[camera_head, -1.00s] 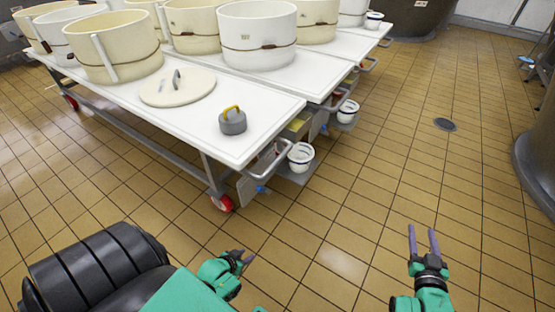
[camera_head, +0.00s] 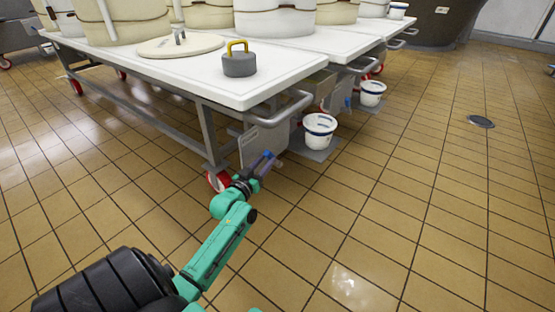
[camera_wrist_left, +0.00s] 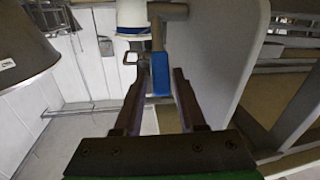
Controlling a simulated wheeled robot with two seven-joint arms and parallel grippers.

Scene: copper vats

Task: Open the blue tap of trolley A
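Trolley A (camera_head: 215,88) is a white-topped trolley at the left of the head view. Its blue tap handle (camera_head: 267,154) is below the table top, beside a grey panel, and is small and partly covered there. My left gripper (camera_head: 261,166) is at the tap. In the left wrist view the blue tap handle (camera_wrist_left: 161,76) lies between the tips of the two purple fingers of my left gripper (camera_wrist_left: 160,85). The fingers are apart, with a visible gap on each side of the handle. A metal pipe leads from the handle. My right gripper is out of view.
A white pail (camera_head: 320,130) stands on a low plate right of the tap. The trolley's handle bar (camera_head: 285,108) juts out above my gripper. A grey weight (camera_head: 239,63) with a yellow handle sits on the top.

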